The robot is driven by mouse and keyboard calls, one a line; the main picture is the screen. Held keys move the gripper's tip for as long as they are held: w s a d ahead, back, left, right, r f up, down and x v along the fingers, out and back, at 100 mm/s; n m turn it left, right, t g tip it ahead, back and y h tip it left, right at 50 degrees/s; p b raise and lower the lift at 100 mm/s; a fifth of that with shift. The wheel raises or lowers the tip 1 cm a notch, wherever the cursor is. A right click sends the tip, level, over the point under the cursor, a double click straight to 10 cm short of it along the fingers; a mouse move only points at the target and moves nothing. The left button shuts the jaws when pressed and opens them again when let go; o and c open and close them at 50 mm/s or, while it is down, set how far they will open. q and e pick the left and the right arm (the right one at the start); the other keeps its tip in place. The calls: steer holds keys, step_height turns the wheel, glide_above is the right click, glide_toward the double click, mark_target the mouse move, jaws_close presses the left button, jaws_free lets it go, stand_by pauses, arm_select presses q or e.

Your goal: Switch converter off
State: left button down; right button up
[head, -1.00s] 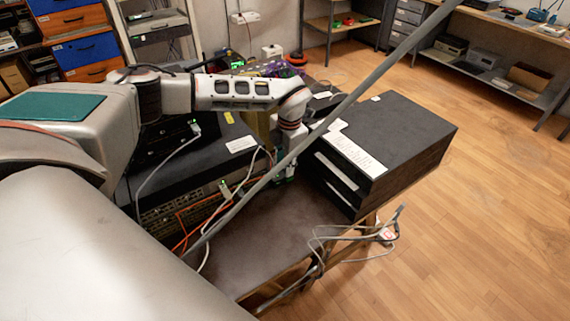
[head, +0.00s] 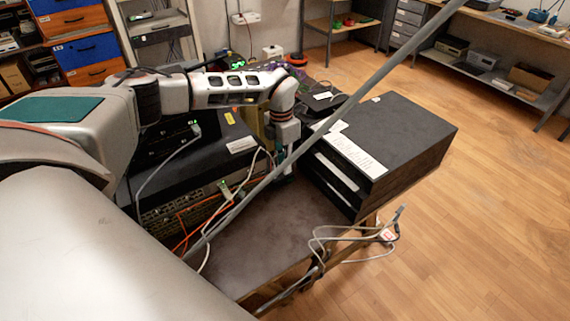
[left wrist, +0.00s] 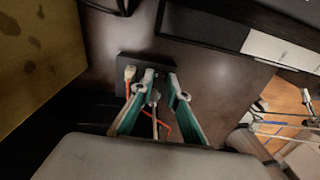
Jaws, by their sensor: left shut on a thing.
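The converter is a small dark box (left wrist: 128,88) on the brown tabletop in the left wrist view, with an orange cable and a pale cable at its near side. My left gripper (left wrist: 162,77) reaches over it, its two teal fingers on either side of a pale plug (left wrist: 153,98). I take it to be shut on that plug, though the contact is partly hidden. In the head view, my left gripper (head: 283,172) points down between the rack equipment and a black cabinet. The grey bar and the arm hide the converter there. My right gripper is not in view.
A black drawer unit (head: 400,130) with white labels stands to the right of the gripper. Switch gear (head: 185,205) with orange and white cables is at left. Loose grey cables (head: 350,240) hang by the table edge. The front tabletop (head: 250,250) is bare.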

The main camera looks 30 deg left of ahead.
arm_select(q)
steer(key=shift+a, duration=0.1)
stand_by(0.3)
steer(key=c, duration=2)
jaws_free()
steer(key=shift+o, duration=0.2)
